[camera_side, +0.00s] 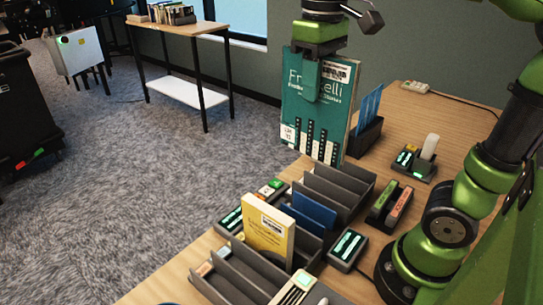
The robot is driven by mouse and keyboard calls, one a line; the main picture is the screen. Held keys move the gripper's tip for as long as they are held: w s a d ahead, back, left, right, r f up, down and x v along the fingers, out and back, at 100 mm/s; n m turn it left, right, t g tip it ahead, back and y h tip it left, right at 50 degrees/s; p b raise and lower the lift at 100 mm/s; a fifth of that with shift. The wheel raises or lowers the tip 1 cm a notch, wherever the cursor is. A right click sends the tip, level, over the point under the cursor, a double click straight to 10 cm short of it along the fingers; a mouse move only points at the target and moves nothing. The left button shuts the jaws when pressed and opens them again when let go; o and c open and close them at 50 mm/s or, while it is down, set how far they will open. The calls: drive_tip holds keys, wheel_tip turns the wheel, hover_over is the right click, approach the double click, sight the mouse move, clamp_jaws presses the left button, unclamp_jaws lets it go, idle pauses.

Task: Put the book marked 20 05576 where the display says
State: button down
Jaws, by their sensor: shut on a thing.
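My gripper (319,80) is shut on a teal book (338,110) and holds it upright in the air, above the far left edge of the table. The book has a barcode label near its top and a white label at its lower left corner. The print on these labels is too small to read, so I cannot tell its number. Small displays with lit green-white text stand by the racks, one at the front right (347,246) and one at the left (231,218). Their text is not readable.
Dark slotted racks (335,190) stand on the wooden table (455,112). A yellow book (268,232) and a blue book (312,209) stand in them. Behind the teal book is a dark holder (366,136) with a blue item. A device with a white handle (428,148) stands to the right.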

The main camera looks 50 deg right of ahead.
drive_tip(key=a, duration=2.5)
wheel_tip(320, 180, down, 21)
drive_tip(key=shift+d, duration=0.25)
drive_tip(key=shift+s+f, duration=0.1)
drive_tip(key=shift+f, duration=0.55)
drive_tip(key=c, duration=0.8)
unclamp_jaws()
drive_tip(key=shift+c, duration=0.2)
wheel_tip(320, 180, up, 17)
